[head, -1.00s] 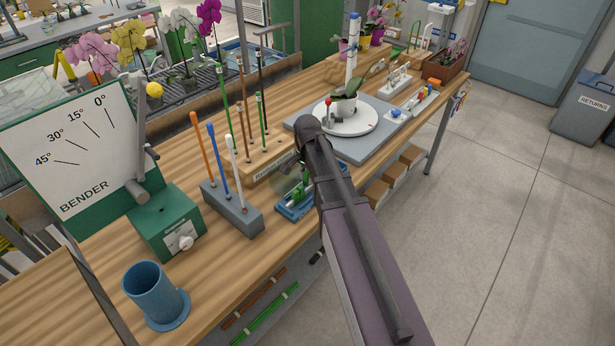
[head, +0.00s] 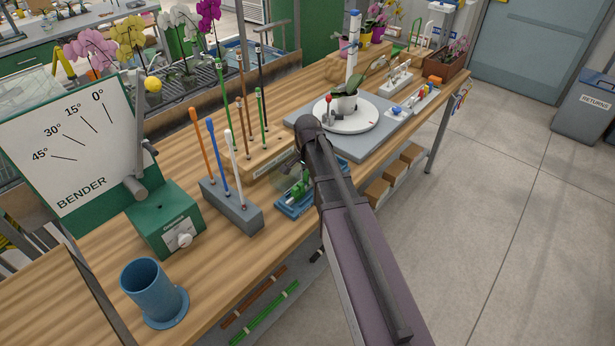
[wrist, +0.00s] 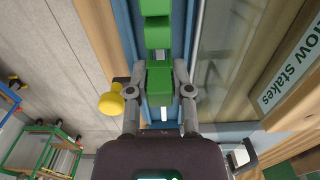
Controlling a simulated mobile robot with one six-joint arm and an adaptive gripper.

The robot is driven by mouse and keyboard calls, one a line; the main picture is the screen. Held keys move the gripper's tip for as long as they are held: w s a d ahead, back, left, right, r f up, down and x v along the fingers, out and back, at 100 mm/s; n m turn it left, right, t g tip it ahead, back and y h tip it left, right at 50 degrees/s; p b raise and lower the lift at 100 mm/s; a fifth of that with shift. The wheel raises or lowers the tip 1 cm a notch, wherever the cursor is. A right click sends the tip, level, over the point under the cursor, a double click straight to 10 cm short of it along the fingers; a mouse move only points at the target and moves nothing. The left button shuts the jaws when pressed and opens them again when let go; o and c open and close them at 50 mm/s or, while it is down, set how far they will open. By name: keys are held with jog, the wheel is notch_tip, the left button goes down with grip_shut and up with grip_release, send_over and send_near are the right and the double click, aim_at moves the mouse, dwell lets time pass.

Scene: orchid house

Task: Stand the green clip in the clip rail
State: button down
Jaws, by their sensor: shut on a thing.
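In the wrist view my gripper (wrist: 160,88) is shut on a green clip (wrist: 160,76), one finger on each side of it. More green pieces (wrist: 157,36) stand in line just beyond it, above a long blue strip (wrist: 124,12) that appears to be the clip rail. I cannot tell whether the held clip touches the rail. In the head view a blue tray-like piece (head: 290,210) with green parts (head: 299,192) sits at the bench's front edge.
A wooden stake block (head: 262,165) and a grey block with three coloured rods (head: 232,208) stand left of the blue piece. A turntable with a potted orchid (head: 368,122) is behind it. A yellow knob (wrist: 111,104) is close to my left finger in the wrist view.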

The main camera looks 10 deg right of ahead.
jog(key=shift+f+b, duration=1.35)
jog(key=shift+f, duration=0.05)
dwell(1.3)
jog(key=shift+c, duration=2.2)
grip_release()
jog(key=shift+r, duration=0.1)
